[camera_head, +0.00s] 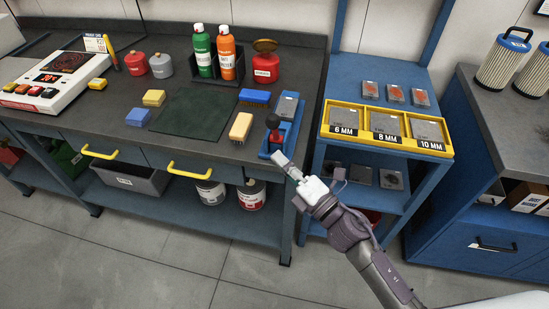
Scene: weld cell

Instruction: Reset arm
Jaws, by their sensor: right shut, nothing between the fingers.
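My right gripper (284,161) reaches in from the lower right on its grey arm. It is shut and empty, in front of the workbench's right front corner. Its tips appear close to a blue fixture (266,151) with a red lever and a black knob (272,121), which stands at the bench's right edge. I cannot tell whether the tips touch the fixture. My left gripper is not in view.
The dark workbench (95,107) holds a control box (52,80), bottles in a black caddy, red and grey cans, brushes and blocks. A blue stand (385,72) with a yellow three-bay tray (357,133) is right of it. Floor in front is clear.

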